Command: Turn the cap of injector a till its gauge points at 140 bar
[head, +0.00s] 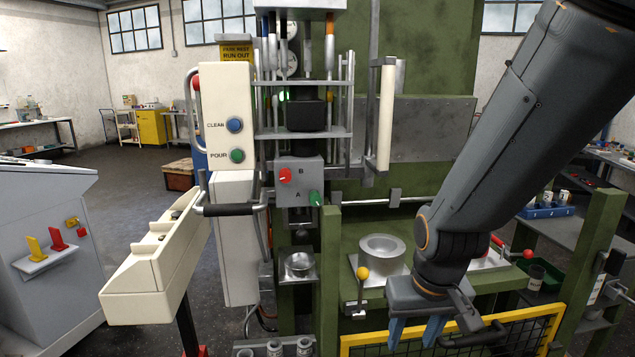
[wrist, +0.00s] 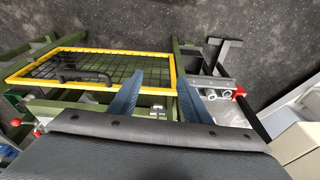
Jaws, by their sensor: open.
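My gripper (head: 413,340) is at the lower right of the head view, its blue fingers pointing down in front of the green machine, with nothing between them. In the wrist view my gripper (wrist: 158,75) shows its two fingers spread apart above a yellow-framed guard.
The yellow-framed mesh guard (head: 545,325) stands low at the right, near my gripper. A cream panel (head: 228,130) with CLEAN and POUR buttons and a cream trough (head: 150,265) stand left. A metal cup (head: 382,252) and yellow-knobbed lever (head: 362,273) are close by. Floor at left is open.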

